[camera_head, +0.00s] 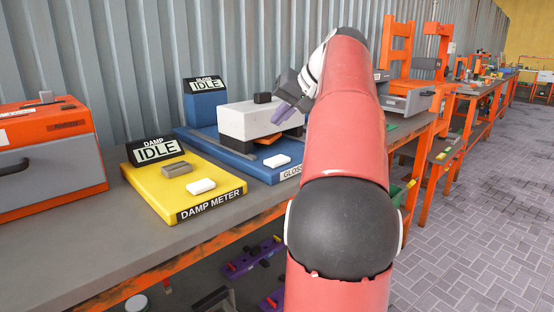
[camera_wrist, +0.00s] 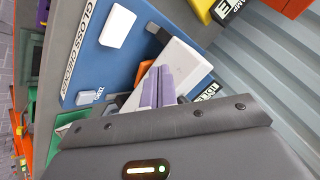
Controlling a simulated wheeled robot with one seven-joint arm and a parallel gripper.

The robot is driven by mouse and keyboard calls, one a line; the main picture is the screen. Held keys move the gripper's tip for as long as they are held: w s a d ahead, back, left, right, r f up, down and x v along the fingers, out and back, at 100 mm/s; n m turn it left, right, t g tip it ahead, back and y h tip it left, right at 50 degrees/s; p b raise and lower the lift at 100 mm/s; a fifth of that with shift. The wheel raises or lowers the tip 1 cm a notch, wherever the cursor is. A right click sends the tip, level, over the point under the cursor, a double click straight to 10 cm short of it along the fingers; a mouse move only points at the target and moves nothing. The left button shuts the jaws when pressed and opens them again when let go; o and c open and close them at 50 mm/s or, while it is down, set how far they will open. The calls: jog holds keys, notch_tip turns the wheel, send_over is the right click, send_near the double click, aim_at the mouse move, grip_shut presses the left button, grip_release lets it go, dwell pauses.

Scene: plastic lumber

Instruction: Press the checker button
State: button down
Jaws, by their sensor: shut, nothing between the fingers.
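The blue gloss checker (camera_head: 262,172) stands on the workbench. Its small display (camera_head: 206,85) reads IDLE. A white raised pad (camera_head: 277,161) sits on its front part by the GLOSS lettering; it also shows in the wrist view (camera_wrist: 117,26). A small light grey-blue block (camera_wrist: 85,98) sits at another corner of the blue base in the wrist view. I cannot tell for certain which is the button. My gripper (camera_head: 281,113) has purple fingers, shut and empty, by the checker's white housing (camera_head: 252,120). The fingers (camera_wrist: 158,72) overlap the housing in the wrist view, clear of the pad.
A yellow damp meter (camera_head: 190,196), also reading IDLE, stands left of the checker with its own white pad (camera_head: 201,187). An orange case (camera_head: 45,155) is at far left. A corrugated wall (camera_head: 140,60) backs the bench. My arm hides the bench right of the checker.

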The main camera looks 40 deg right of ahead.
aim_at(281, 160)
notch_tip(281, 160, down, 7)
jog(key=b, duration=0.4)
jog(key=shift+r, duration=0.15)
dwell(1.8)
jog(key=shift+f, duration=0.4)
jog(key=shift+f+b, duration=0.55)
dwell(0.5)
jog(key=shift+r, duration=0.15)
jog(key=shift+r+p, duration=0.8)
jog(key=shift+p, duration=0.15)
